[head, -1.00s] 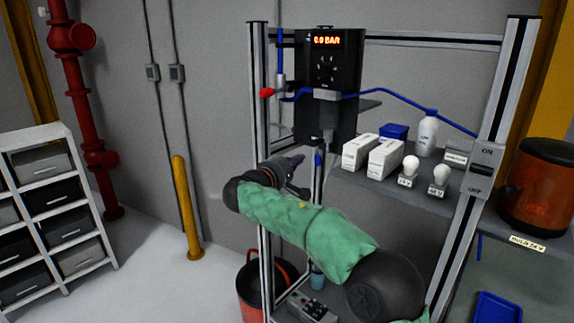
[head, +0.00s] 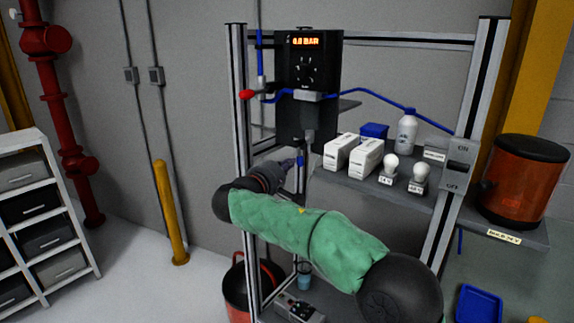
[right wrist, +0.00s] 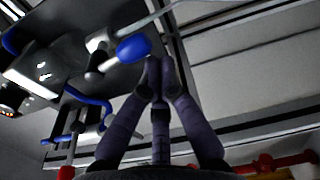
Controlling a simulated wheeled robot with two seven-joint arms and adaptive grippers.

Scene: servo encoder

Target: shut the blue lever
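The blue lever (head: 300,160) is a small blue-tipped handle below the black gauge box in the head view. In the right wrist view its rounded blue end (right wrist: 133,47) is large, just left of my fingertips, on a metal valve body. My left gripper is not in view.
The black gauge box (head: 308,80) shows 0.0 BAR. White boxes (head: 352,155), bulbs and a bottle (head: 407,132) stand on the shelf at right.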

